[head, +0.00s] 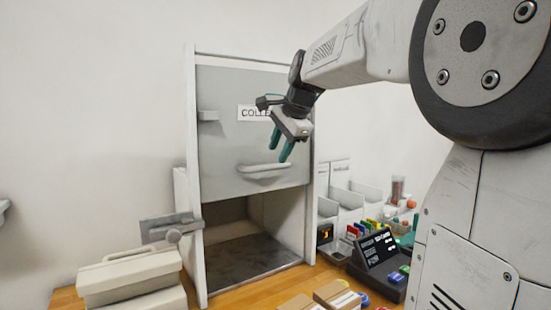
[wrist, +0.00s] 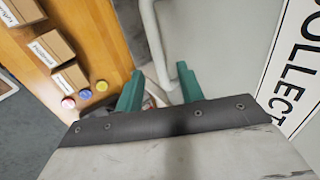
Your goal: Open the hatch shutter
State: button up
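The hatch shutter (head: 222,150) is a grey panel in a pale frame, with an opening below its lower edge. A pale bar handle (head: 264,171) runs across its lower part. My gripper (head: 281,150) is in front of the shutter, its green fingers pointing down near the right end of the handle. In the wrist view, my gripper (wrist: 160,85) has its fingers apart, and the handle (wrist: 153,35) runs down towards the gap between them. Contact with the handle cannot be told. Part of the shutter's "COLLECT" sign (head: 250,113) is hidden behind the gripper.
The bay floor (head: 250,258) under the shutter looks empty. A latch-like grey part (head: 172,232) and a beige case (head: 130,275) are at left. Boxes (head: 335,293), a dark display unit (head: 378,250) and grey bins (head: 345,200) crowd the wooden counter at right.

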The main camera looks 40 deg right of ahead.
jog(key=v, duration=0.3)
jog(key=shift+s+r, duration=0.25)
jog(key=shift+r, duration=0.05)
dwell(0.3)
jog(key=s+a+f+n+g, duration=0.2)
jog(key=s+a+f+n, duration=0.7)
jog(key=s+f, duration=0.4)
jog(key=s+a+f+n+g, duration=0.3)
jog(key=s+a+f+n, duration=0.6)
jog(key=s+f, duration=0.4)
jog(key=shift+a+f+n, duration=0.35)
jog(key=shift+a+n, duration=0.05)
jog(key=shift+a, duration=0.5)
